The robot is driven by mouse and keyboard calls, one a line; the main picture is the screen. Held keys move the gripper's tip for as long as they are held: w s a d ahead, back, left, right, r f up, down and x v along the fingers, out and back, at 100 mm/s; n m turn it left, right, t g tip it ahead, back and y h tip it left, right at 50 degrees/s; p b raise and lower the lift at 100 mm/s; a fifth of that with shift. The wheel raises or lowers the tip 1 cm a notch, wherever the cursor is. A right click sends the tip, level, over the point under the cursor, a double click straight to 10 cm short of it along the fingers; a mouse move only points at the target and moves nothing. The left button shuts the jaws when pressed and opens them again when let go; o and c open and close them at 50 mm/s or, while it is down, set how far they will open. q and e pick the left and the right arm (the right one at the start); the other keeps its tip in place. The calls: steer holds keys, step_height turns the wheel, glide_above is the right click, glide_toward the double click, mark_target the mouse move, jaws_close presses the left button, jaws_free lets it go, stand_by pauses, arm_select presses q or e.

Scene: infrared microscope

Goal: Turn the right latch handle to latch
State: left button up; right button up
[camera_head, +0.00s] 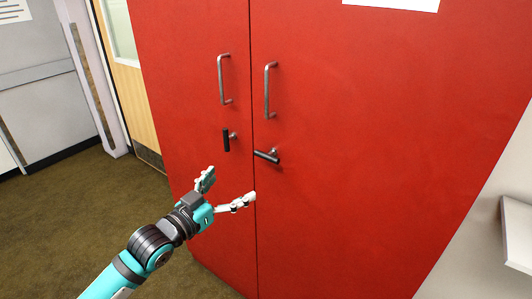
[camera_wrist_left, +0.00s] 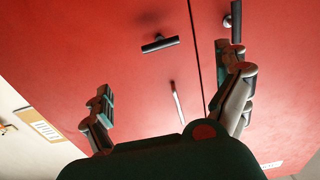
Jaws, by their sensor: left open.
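The right latch handle (camera_head: 267,156) is a dark lever on the right red door, lying close to horizontal with a slight tilt, its free end toward the door seam. In the left wrist view the same right latch handle (camera_wrist_left: 160,43) lies across, beyond the fingers and apart from them. The left latch handle (camera_head: 227,140) on the left door hangs vertical. My left gripper (camera_head: 229,187) is open and empty, below and left of the right latch handle in the head view. Its spread fingers also show in the left wrist view (camera_wrist_left: 166,88). My right gripper is not in view.
Two metal pull handles, the left one (camera_head: 222,79) and the right one (camera_head: 267,91), stand out from the doors above the latches. A pale ledge (camera_head: 517,235) is at the right edge. Brown carpet (camera_head: 90,215) lies open at the left.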

mark_target(265, 158)
arm_select(q)
steer(key=p+x, duration=0.2)
steer(key=x, duration=1.3)
steer(key=shift+w, duration=0.15)
steer(key=shift+c, duration=1.4)
steer(key=c, duration=0.6)
steer(key=shift+c, duration=0.2)
